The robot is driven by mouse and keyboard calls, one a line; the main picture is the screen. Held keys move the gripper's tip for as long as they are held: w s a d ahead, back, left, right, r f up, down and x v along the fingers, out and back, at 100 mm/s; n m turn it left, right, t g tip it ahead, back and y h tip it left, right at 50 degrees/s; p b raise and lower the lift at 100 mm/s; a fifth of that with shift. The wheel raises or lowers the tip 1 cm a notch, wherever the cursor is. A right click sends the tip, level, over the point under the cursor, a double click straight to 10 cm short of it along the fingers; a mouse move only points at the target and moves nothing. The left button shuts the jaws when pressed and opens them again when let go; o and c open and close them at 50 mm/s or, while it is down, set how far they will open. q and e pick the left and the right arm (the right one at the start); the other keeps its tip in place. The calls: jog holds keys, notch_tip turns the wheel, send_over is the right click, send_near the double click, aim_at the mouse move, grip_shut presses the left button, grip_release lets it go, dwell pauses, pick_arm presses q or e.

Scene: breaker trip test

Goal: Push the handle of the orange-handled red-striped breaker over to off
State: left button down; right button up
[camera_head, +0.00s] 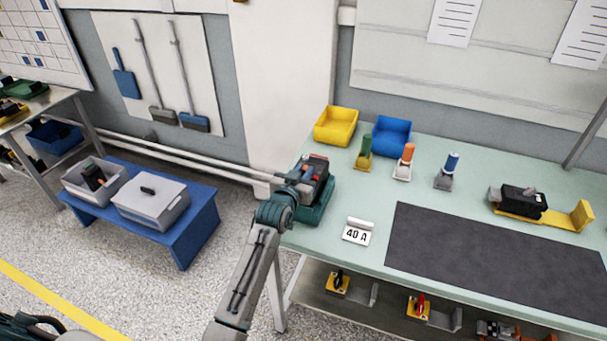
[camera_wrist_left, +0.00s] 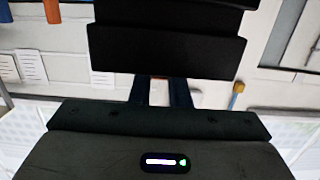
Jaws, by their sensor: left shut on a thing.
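In the left wrist view the black breaker body (camera_wrist_left: 165,48) fills the upper middle, in front of the two dark fingers (camera_wrist_left: 157,92). The handle's exact position cannot be told. My right gripper is not in view.
A 40 A sign (camera_head: 357,232) and a dark mat (camera_head: 490,250) lie to the right. Yellow (camera_head: 336,126) and blue (camera_head: 389,135) bins and several coloured-handled items stand behind. Another black breaker (camera_head: 523,200) is on a yellow stand (camera_head: 575,217). Grey bins (camera_head: 150,203) are on a low blue table.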

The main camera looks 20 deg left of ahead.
pick_arm(q)
jog(key=c, duration=1.4)
grip_release()
jog(key=shift+o, duration=0.2)
jog(key=shift+s+f, duration=0.1)
jog(key=shift+s, duration=0.35)
jog(key=s+r+b, duration=0.1)
jog(key=s+b, duration=0.2)
jog(key=s, duration=0.7)
jog(key=shift+a+r, duration=0.15)
jog(key=shift+a, duration=0.05)
jog(key=shift+w, duration=0.1)
